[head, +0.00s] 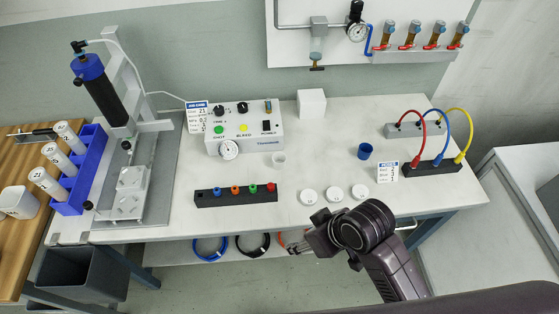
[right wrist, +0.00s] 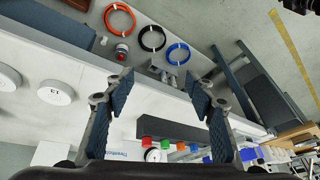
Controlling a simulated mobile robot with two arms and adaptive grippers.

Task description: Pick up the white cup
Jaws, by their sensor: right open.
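A small white cup (head: 278,158) stands on the white bench just in front of the control box, near its right end. A larger white container (head: 18,202) stands on the wooden table at the far left. My right gripper (head: 294,246) is at the bench's front edge, well in front of the small cup and apart from it. In the right wrist view my right gripper (right wrist: 162,96) has its fingers wide apart with nothing between them. I cannot make out the white cup there. My left gripper is not in view.
A blue cup (head: 365,151) and white block (head: 312,104) stand farther back.

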